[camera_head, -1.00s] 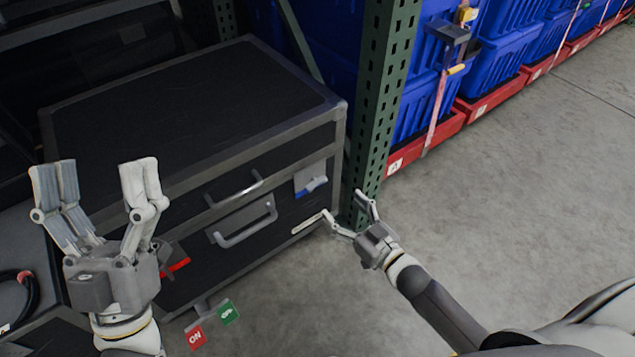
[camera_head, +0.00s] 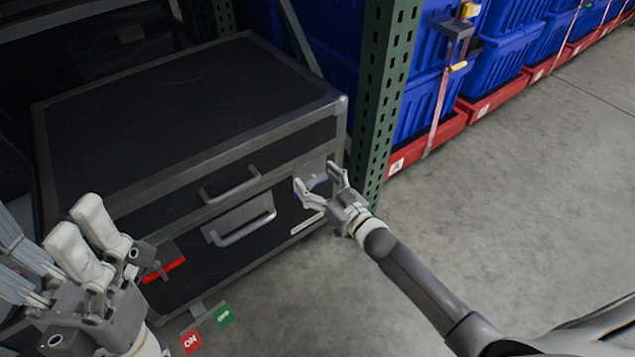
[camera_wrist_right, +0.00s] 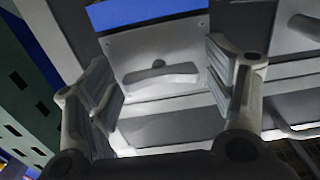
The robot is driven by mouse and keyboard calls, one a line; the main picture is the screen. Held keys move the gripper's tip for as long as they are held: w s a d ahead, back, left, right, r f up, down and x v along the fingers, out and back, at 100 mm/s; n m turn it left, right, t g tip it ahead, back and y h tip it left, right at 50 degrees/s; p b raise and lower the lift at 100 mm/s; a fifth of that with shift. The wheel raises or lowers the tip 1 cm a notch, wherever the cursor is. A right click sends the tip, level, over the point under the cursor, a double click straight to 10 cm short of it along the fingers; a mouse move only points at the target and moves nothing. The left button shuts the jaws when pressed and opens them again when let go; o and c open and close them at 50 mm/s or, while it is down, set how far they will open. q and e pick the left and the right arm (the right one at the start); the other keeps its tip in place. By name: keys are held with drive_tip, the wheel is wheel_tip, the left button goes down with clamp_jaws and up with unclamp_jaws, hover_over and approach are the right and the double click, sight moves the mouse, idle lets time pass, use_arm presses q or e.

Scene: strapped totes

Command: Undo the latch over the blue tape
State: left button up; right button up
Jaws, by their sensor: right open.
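The black case (camera_head: 180,110) with grey edges has a latch with blue tape at the right of its front. In the right wrist view the blue tape (camera_wrist_right: 145,11) lies across the top, beside the latch's grey metal plate (camera_wrist_right: 158,42) and its raised lever (camera_wrist_right: 158,76). My right gripper (camera_head: 318,175) is open in front of this latch and partly hides it in the head view. In the right wrist view its fingers (camera_wrist_right: 165,85) stand on either side of the latch, with nothing held. Contact cannot be told. My left gripper (camera_head: 50,240) is open and empty at the lower left.
A second latch with red tape (camera_head: 165,267) is on the case's front left. Two handles are between the latches. A green rack post (camera_head: 382,100) stands close right of my right gripper. ON and OFF tags (camera_head: 192,342) hang below. Floor at right is clear.

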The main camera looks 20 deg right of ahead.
drive_tip(key=shift+w, duration=0.15)
drive_tip(key=c, duration=1)
drive_tip(key=shift+c, duration=0.2)
